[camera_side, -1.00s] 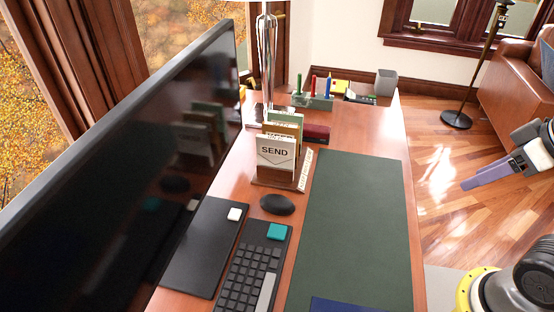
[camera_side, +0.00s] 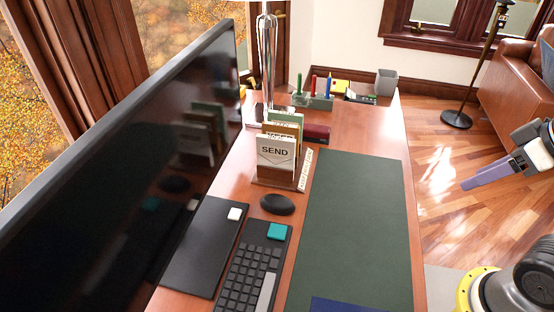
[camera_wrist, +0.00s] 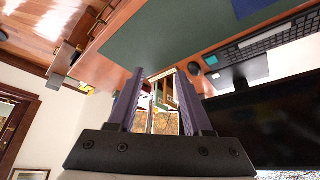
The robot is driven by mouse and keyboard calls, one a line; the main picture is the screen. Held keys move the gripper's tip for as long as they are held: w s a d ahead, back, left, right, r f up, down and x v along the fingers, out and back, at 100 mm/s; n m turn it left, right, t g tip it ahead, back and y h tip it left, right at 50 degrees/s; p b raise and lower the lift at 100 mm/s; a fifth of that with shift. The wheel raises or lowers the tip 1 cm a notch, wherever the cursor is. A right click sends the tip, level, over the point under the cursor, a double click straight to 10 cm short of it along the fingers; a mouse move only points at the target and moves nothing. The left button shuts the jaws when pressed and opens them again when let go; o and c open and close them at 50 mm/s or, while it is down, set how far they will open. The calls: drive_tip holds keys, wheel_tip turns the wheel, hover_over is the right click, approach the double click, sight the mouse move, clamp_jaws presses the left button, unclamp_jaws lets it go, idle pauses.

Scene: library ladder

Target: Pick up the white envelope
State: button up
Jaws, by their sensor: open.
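The white envelope (camera_side: 275,153), marked SEND, stands upright at the front of a wooden letter rack (camera_side: 283,184) on the desk. Green and tan cards stand behind it. My gripper (camera_side: 487,177) is at the right of the side view, above the floor and well apart from the desk and the envelope. In the wrist view my gripper (camera_wrist: 160,80) shows two purple fingers spread apart with nothing held. The rack and its cards appear small and distant between the fingers there; I cannot clearly pick out the envelope.
A large monitor (camera_side: 110,170) stands left of the rack. A black mouse (camera_side: 277,204), keyboard (camera_side: 255,270) and green desk mat (camera_side: 350,230) lie nearer. A dark red box (camera_side: 317,133) and a pen holder (camera_side: 314,102) are behind. The mat's middle is clear.

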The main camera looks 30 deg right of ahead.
drive_tip(key=shift+o, duration=0.2)
drive_tip(key=w+a+r+n+t+y, duration=0.15)
drive_tip(key=w+r+n, duration=0.35)
drive_tip(key=w+r, duration=0.5)
drive_tip(key=n+g+y, duration=0.2)
drive_tip(key=n+g, duration=0.2)
hover_over(272, 149)
drive_tip(key=d, duration=0.2)
wheel_tip(272, 149, down, 25)
drive_tip(key=shift+s+r, duration=0.1)
drive_tip(key=shift+r, duration=0.05)
drive_tip(key=shift+s+x, duration=0.15)
drive_tip(key=shift+x, duration=1.4)
drive_tip(key=shift+s+x, duration=0.2)
drive_tip(key=shift+x, duration=1.4)
drive_tip(key=shift+d+f, duration=0.15)
drive_tip(key=shift+f, duration=0.2)
